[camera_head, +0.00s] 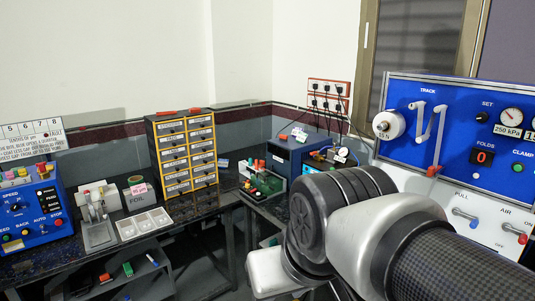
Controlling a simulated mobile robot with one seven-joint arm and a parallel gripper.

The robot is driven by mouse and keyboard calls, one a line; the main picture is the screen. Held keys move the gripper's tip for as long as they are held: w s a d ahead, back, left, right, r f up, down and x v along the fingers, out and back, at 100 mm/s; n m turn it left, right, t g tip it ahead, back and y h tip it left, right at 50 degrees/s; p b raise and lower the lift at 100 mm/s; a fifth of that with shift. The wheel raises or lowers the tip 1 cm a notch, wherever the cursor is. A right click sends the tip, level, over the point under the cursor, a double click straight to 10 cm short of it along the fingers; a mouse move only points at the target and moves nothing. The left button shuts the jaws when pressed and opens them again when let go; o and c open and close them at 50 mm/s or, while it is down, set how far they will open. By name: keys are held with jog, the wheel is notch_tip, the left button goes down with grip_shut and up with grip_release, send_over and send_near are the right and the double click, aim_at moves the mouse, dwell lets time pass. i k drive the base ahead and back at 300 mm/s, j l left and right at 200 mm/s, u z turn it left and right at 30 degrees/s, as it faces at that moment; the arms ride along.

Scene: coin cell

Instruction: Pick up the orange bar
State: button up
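Small orange-red pieces lie on top of the black and yellow drawer cabinet (183,150). One orange-red piece (166,112) is at its left and another (194,110) at its right. They are too small for me to tell whether either is the orange bar. A small red-orange piece (105,278) also lies on the low shelf at bottom left. My arm reaches in from the lower right, and its white and dark links fill that corner. My gripper's fingers are not in view, so I cannot see what they hold.
The dark bench (60,251) carries a blue control box (28,212), a white compartment tray (145,223) and a foil box (138,197). A rack of coloured-capped items (262,180) and a dark blue box (292,152) stand right of the cabinet. A blue panel (460,135) stands at right.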

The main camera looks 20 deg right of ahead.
aim_at(431, 171)
jog(key=z, duration=1.6)
jog(key=i+j, duration=0.1)
jog(key=i, duration=0.3)
jog(key=i+z, duration=0.1)
jog(key=i, duration=0.35)
